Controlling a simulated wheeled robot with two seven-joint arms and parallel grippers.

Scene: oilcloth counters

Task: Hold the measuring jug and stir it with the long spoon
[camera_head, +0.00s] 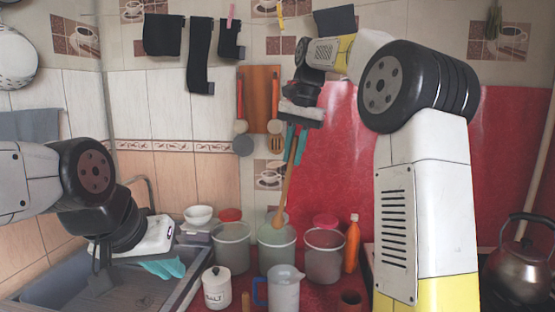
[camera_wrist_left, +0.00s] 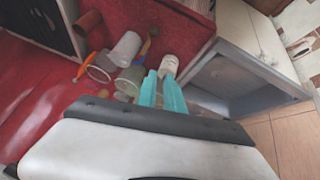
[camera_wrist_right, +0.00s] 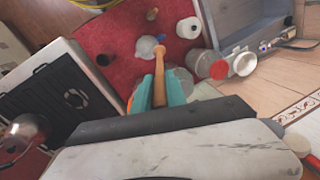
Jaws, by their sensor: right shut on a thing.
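The measuring jug (camera_head: 285,291), clear with a blue handle on its left, stands on the red counter near the front; it also shows in the left wrist view (camera_wrist_left: 127,46) and right wrist view (camera_wrist_right: 146,48). My right gripper (camera_head: 296,140) is shut on the long wooden spoon (camera_head: 286,190) and holds it high, bowl down and slightly tilted. The spoon's lower end overlaps a clear container behind the jug; I cannot tell its depth. My left gripper (camera_head: 163,267) is over the sink, left of the jug, its teal fingers (camera_wrist_left: 161,92) apart and empty.
Clear containers (camera_head: 231,246) (camera_head: 324,256) and an orange bottle (camera_head: 352,243) stand behind the jug. A white lidded canister (camera_head: 217,289) is left of it, a brown pot (camera_head: 351,301) right. The sink (camera_head: 70,285) is at left, a kettle (camera_head: 519,268) at far right.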

